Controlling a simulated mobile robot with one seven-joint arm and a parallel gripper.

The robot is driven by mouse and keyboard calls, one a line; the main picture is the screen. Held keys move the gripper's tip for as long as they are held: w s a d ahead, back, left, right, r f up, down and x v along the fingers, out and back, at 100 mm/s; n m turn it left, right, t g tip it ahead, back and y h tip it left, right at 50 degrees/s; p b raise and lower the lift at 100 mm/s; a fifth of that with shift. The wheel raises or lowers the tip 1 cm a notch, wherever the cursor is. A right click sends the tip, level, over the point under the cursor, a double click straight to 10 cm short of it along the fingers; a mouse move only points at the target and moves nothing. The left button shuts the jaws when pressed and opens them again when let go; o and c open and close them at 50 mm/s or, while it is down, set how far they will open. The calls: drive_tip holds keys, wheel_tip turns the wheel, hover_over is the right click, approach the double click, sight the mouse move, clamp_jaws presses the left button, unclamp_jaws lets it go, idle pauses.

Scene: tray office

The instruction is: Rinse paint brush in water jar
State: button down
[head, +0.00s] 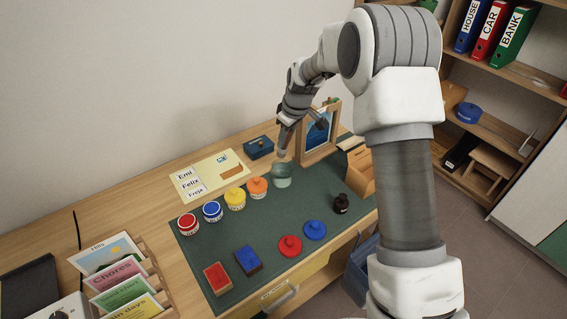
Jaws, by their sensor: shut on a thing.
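The water jar (282,178) is a pale greenish, see-through jar on the dark green mat, near the mat's back edge. My gripper (284,151) points down just above the jar's mouth and is shut on the paint brush. The brush is small and mostly hidden by the gripper here, so I cannot tell whether its bristles are in the water. Red, blue, yellow and orange paint pots (235,199) stand in a row left of the jar.
A framed picture (319,132) stands close right of my gripper. A blue box (258,147) and a name sheet (209,176) lie behind. Red and blue lids (290,246), two blocks (217,279) and a dark bottle (341,204) are on the mat. The mat's centre is clear.

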drive_tip(key=shift+r, duration=0.15)
drive_tip(key=shift+r+p, duration=1.15)
drive_tip(key=shift+r, duration=0.8)
drive_tip(key=shift+f, duration=0.15)
drive_tip(key=shift+s+d+f, duration=0.1)
drive_tip(key=shift+s+d, duration=0.1)
drive_tip(key=shift+s, duration=0.1)
drive_tip(key=s+d+f+m+h, duration=0.1)
drive_tip(key=s+d+f+m, duration=0.1)
drive_tip(key=s+d+m, duration=0.3)
drive_tip(key=s+d+f+m+h, duration=0.2)
drive_tip(key=s+d+m, duration=0.3)
drive_tip(key=s, duration=0.7)
drive_tip(key=shift+s+d+f, duration=0.4)
drive_tip(key=shift+d+f, duration=0.3)
drive_tip(key=shift+f, duration=0.1)
drive_tip(key=shift+w, duration=0.1)
